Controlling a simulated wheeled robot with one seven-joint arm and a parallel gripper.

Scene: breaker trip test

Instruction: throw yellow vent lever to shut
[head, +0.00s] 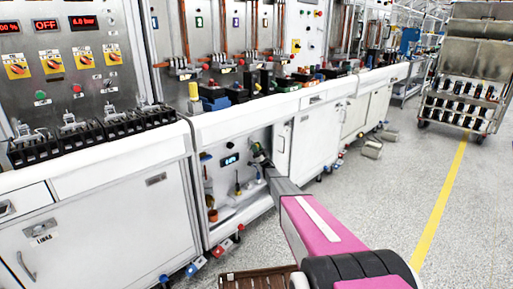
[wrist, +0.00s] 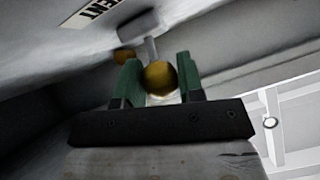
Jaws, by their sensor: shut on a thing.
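The vent lever's yellow ball knob (wrist: 160,78) sits between the green fingers of my gripper (wrist: 157,68) in the wrist view. The fingers are shut on the knob, one on each side. A grey metal shaft (wrist: 151,48) runs from the knob up to a dark mount on the panel. A white label (wrist: 90,11) reading "ENT", partly cut off, is on the panel at the upper left. In the head view my gripper (head: 258,152) is inside the open lower cabinet, and the lever is too small or hidden to make out there.
The open cabinet also holds a small blue display (head: 231,160) and a dark upright tool-like item (head: 238,185). A white cabinet door (head: 315,140) stands just right of the opening. Metal cans (head: 372,148) lie on the floor. A cart (head: 465,95) stands at the right.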

